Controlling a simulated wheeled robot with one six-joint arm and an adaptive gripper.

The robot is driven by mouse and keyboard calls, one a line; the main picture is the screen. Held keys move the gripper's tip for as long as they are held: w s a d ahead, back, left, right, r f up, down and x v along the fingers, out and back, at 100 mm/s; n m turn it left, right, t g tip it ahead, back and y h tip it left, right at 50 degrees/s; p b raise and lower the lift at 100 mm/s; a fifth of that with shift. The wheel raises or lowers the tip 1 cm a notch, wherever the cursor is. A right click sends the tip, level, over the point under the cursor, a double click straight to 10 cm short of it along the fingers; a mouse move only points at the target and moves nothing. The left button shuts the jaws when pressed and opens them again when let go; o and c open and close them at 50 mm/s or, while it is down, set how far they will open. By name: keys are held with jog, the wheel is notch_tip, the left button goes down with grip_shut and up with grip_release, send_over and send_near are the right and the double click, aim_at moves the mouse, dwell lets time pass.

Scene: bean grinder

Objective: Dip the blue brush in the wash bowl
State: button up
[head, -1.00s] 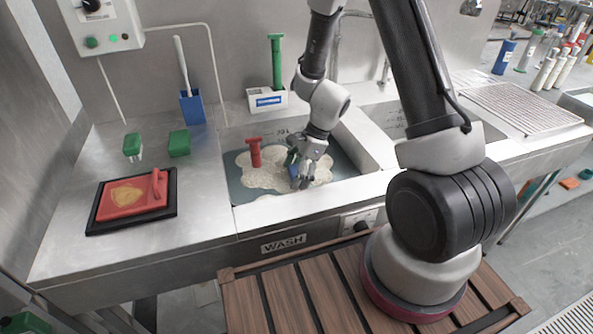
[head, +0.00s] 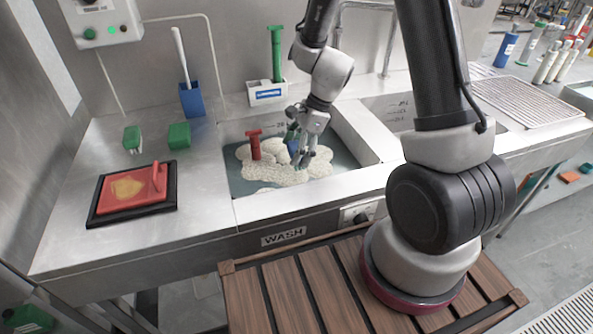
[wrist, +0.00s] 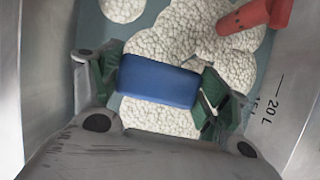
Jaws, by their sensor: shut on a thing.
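My gripper (head: 299,146) reaches down into the wash bowl (head: 347,150), the left basin above the WASH label. It is shut on the blue brush (wrist: 158,82). In the wrist view the brush's blue block lies between the two green-padded fingers, with foam below it. In the head view only a small blue part (head: 293,147) shows behind the fingers. The bristles are hidden, so I cannot tell how deep they sit in the foam.
A red-handled tool (head: 254,145) stands in the foam left of my gripper, near the basin's left wall. A red board on a black tray (head: 93,212), two green brushes (head: 179,136) and a blue holder (head: 192,101) are on the left counter. A second basin lies right.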

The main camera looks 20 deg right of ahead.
aim_at(296, 148)
notch_tip(296, 148, up, 11)
dwell(0.7)
